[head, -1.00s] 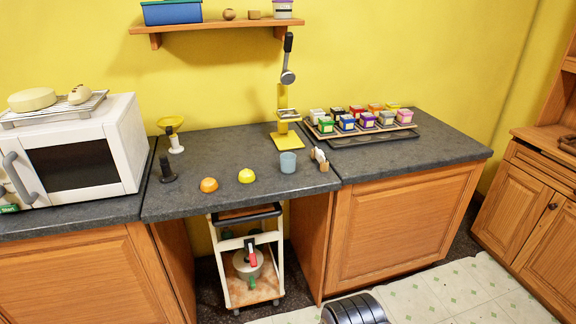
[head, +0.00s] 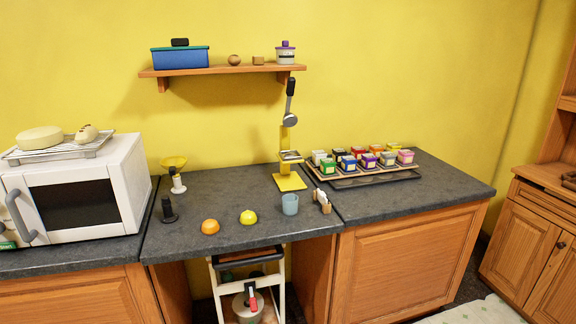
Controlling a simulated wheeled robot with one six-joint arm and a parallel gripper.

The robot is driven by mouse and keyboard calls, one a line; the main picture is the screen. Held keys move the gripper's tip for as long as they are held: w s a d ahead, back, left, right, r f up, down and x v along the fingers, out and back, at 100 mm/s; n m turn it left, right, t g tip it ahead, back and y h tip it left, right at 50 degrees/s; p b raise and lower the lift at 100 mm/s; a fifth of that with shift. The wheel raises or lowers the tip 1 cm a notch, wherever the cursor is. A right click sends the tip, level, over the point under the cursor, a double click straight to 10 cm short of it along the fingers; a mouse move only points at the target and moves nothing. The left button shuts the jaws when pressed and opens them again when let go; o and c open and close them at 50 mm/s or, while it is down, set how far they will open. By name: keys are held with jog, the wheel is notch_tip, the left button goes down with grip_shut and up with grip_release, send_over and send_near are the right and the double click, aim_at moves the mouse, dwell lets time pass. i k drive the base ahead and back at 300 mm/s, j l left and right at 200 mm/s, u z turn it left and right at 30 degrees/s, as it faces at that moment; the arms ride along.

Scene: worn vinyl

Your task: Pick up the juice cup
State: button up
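A small grey-blue cup (head: 290,204), which I take for the juice cup, stands upright on the dark counter (head: 245,232) near its front edge. A yellow lemon half (head: 248,217) and an orange half (head: 210,227) lie to its left. A yellow press (head: 288,180) with a raised lever stands behind the cup. A small holder with pale items (head: 322,201) stands close to its right. My gripper is not in view.
A white microwave (head: 75,190) stands at the left. A tray of several small coloured boxes (head: 362,170) sits at the back right. A wall shelf (head: 222,70) hangs above. A cart (head: 247,275) stands under the counter. The right front counter is clear.

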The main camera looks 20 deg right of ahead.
aim_at(290, 202)
jog(key=i+j, duration=0.15)
jog(key=i, duration=0.5)
jog(key=i+j, duration=0.1)
jog(key=i, duration=0.55)
jog(key=l+z, duration=0.05)
